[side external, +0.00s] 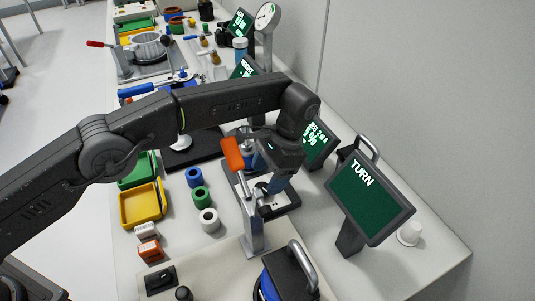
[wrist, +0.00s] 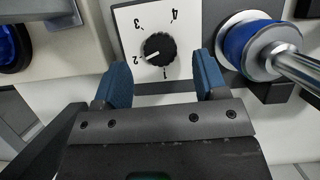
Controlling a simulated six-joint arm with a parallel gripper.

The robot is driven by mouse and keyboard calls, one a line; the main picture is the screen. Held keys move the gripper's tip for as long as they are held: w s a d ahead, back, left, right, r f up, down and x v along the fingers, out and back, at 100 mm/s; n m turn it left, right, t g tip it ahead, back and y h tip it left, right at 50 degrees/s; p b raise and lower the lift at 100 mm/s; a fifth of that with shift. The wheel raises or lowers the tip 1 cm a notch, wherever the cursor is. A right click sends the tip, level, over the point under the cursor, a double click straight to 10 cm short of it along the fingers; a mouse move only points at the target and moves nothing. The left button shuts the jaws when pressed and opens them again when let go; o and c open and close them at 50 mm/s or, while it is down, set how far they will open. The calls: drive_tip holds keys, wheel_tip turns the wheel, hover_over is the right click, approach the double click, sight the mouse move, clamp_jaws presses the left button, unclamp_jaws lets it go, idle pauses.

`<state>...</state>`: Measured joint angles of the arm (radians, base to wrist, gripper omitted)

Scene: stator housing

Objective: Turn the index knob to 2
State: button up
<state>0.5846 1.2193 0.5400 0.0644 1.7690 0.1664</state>
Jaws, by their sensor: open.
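The index knob (wrist: 160,48) is a round black knob on a white plate (wrist: 126,22) marked 1 to 4, seen in the wrist view. A pale mark on its lower left edge appears to point toward the 2; the mark is small. My gripper (wrist: 161,74) is open, its blue fingers apart on either side below the knob, with nothing between them. I cannot tell whether they touch anything.
A blue cylinder with a metal handle (wrist: 255,45) is close right of the knob. The orange-handled lever (side external: 233,154) stands beside my gripper. A green screen (side external: 370,198) reads TURN. Coloured rings (side external: 202,197) and a yellow bin (side external: 142,206) lie left.

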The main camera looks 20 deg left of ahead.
wheel_tip(320, 180, up, 7)
idle(0.3)
drive_tip(key=shift+f, duration=0.1)
idle(0.4)
drive_tip(key=s+a+r+n+t+h, duration=0.1)
drive_tip(key=s+a+r+n+t, duration=0.15)
drive_tip(key=a+r, duration=0.65)
drive_tip(key=s+a+r+n+t+h, duration=0.2)
drive_tip(key=s+a+r, duration=0.1)
drive_tip(key=a+r, duration=0.6)
drive_tip(key=s+a+f+n+t, duration=0.1)
drive_tip(key=s+a+f, duration=0.1)
drive_tip(key=s, duration=0.4)
drive_tip(key=s+a+f+n+t, duration=0.1)
drive_tip(key=s+a+f+t, duration=0.1)
drive_tip(key=s+a, duration=0.3)
drive_tip(key=s+a+f+n+t, duration=0.1)
drive_tip(key=s+a, duration=0.3)
drive_tip(key=s, duration=0.4)
drive_tip(key=shift+a+f+n, duration=0.2)
drive_tip(key=shift+f+n, duration=0.35)
drive_tip(key=shift+f, duration=0.2)
